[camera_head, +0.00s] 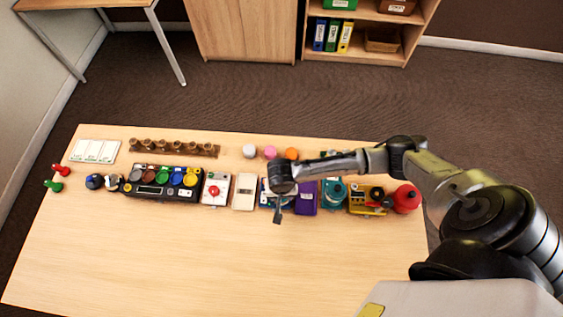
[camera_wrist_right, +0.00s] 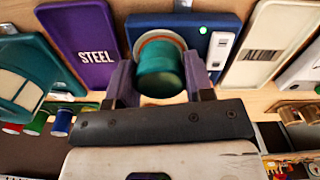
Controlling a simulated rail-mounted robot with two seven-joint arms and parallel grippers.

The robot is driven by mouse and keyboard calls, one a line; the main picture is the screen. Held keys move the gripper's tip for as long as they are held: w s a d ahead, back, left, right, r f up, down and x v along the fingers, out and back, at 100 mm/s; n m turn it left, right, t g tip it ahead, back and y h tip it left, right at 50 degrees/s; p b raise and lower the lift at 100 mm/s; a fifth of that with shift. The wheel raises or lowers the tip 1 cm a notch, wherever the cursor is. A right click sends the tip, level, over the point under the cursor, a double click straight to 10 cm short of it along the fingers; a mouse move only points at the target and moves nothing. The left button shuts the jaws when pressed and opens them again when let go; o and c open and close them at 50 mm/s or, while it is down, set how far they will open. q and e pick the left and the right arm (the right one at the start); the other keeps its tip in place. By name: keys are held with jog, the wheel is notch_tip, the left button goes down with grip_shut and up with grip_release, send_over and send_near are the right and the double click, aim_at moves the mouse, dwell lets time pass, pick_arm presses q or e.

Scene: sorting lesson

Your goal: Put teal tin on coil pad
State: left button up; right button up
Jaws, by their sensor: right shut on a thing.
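The teal tin (camera_wrist_right: 160,75) is between the fingers of my right gripper (camera_wrist_right: 160,86), which is shut on it. In the right wrist view the tin is in front of a pale, copper-edged round pad on a blue box (camera_wrist_right: 194,34); I take this pad (camera_wrist_right: 160,36) for the coil pad. The tin hides much of the pad, and I cannot tell whether they touch. In the head view my right gripper (camera_head: 278,212) is over the blue box (camera_head: 267,201) and hides the tin and most of the box. My left gripper is not in view.
A purple STEEL tray (camera_head: 306,198) and a cream tray (camera_head: 243,192) flank the blue box closely. A teal device (camera_head: 334,193) stands right of the purple tray. White, pink and orange round things (camera_head: 270,152) stand behind. The table's front (camera_head: 190,260) is clear.

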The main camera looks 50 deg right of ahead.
jog(key=o, duration=0.5)
jog(key=shift+f, duration=0.1)
jog(key=o, duration=0.4)
jog(key=shift+r, duration=0.3)
notch_tip(320, 180, up, 12)
jog(key=p, duration=0.3)
jog(key=s+a+n+t+y, duration=0.2)
jog(key=s+a+n+y, duration=0.1)
jog(key=s+a+n, duration=0.4)
jog(key=s+d+n+h, duration=0.1)
jog(key=s+d, duration=0.1)
jog(key=s+d+n+t+h, duration=0.1)
jog(key=s+d, duration=0.1)
jog(key=s, duration=0.1)
jog(key=s+d+n, duration=0.1)
jog(key=s, duration=0.2)
jog(key=shift+d+r+t+h, duration=0.15)
jog(key=shift+d+t+h, duration=0.15)
jog(key=shift+d+h, duration=0.1)
